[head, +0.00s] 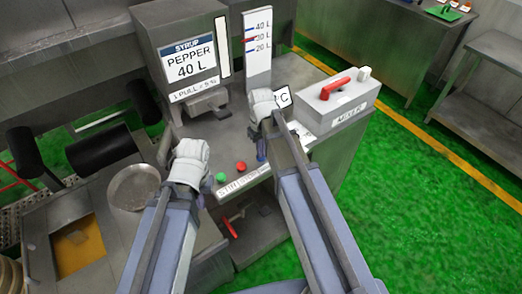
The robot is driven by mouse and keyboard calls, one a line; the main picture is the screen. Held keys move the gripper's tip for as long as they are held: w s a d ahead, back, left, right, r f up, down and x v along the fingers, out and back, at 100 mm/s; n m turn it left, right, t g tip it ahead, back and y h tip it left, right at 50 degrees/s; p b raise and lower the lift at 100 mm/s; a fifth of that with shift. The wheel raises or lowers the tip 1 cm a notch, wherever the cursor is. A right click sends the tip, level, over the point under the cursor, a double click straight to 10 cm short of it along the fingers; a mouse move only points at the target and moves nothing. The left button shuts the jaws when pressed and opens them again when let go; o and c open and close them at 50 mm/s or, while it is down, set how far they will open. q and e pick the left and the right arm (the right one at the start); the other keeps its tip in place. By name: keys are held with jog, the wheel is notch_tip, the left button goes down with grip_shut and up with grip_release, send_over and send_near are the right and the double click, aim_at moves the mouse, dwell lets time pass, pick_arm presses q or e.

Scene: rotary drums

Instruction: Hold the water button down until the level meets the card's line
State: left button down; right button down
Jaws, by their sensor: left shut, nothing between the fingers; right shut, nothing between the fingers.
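The syrup card (190,63) on the grey machine reads "PEPPER 40 L" and "1 PULL = 5 L". Right of it stands a white scale (258,62) marked 40 L, 30 L and 20 L, with a red mark near 30 L. A pale upright strip (223,47) is left of the scale; I cannot tell a level in it. A green button (221,178) and a red button (240,166) sit on the panel. A small blue part (261,150) shows beside my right arm. My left gripper (190,155) is shut and empty, left of the buttons. My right gripper (262,98) is shut and empty below the scale.
A grey box (345,100) with a red lever (336,88) stands right of my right gripper. A round metal pan (134,187) and dark rollers (100,150) are at the left. Steel tables (497,50) stand at the right beyond open green floor (430,190).

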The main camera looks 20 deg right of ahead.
jog(key=shift+s+f+b, duration=0.2)
jog(key=shift+f+b, duration=0.1)
jog(key=shift+f, duration=0.25)
jog(key=shift+s+a, duration=0.1)
jog(key=shift+s, duration=0.1)
jog(key=shift+w+f, duration=0.1)
jog(key=shift+s+a, duration=0.1)
jog(key=shift+s, duration=0.1)
dwell(1.4)
dwell(4.7)
jog(key=shift+w+r+p, duration=0.1)
jog(key=shift+r+p, duration=0.5)
notch_tip(320, 180, up, 13)
jog(key=p, duration=1.3)
jog(key=shift+w+d+r, duration=0.15)
jog(key=shift+w+d, duration=0.05)
jog(key=shift+w, duration=0.1)
